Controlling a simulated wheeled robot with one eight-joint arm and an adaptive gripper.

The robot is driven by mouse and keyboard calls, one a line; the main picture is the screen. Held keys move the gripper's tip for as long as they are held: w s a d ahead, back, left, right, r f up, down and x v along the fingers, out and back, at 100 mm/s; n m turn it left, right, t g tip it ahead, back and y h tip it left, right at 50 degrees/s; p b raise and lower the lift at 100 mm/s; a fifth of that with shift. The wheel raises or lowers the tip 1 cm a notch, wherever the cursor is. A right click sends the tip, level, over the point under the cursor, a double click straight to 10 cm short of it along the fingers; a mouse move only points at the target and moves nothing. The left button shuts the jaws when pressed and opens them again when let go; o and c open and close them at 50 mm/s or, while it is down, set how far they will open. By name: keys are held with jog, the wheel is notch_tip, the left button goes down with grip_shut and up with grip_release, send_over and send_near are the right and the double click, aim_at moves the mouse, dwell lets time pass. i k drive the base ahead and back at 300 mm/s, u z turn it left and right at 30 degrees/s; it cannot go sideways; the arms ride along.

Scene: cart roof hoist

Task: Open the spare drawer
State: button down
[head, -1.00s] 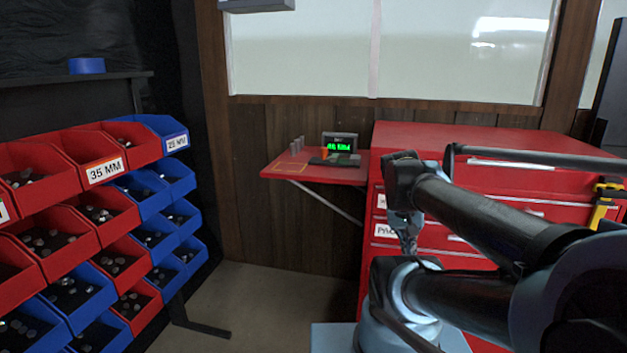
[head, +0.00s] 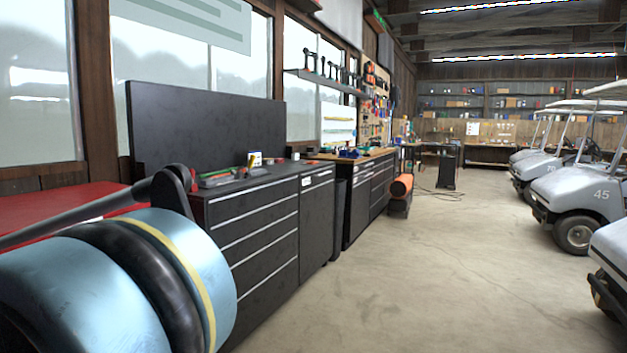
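No drawer marked as the spare drawer can be made out in the head view. A red chest (head: 60,205) shows only its top at the left edge. My arm hides its front and drawers. A black drawer cabinet (head: 252,232) stands right of it, with several wide drawers that look shut. My gripper is out of view. Only thick links of my arm show at the lower left.
A black back panel (head: 205,130) rises behind the black cabinet, and small items lie on its top. A wooden-topped workbench (head: 365,158) continues beyond. White golf carts (head: 580,195) stand at the right. The concrete floor (head: 420,285) between is clear.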

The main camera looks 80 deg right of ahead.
aim_at(311, 178)
jog(key=z, duration=3.05)
jog(key=i, duration=0.95)
jog(key=z, duration=0.55)
jog(key=i, duration=2.2)
jog(key=u, duration=0.75)
jog(key=i, duration=0.6)
jog(key=u, duration=0.15)
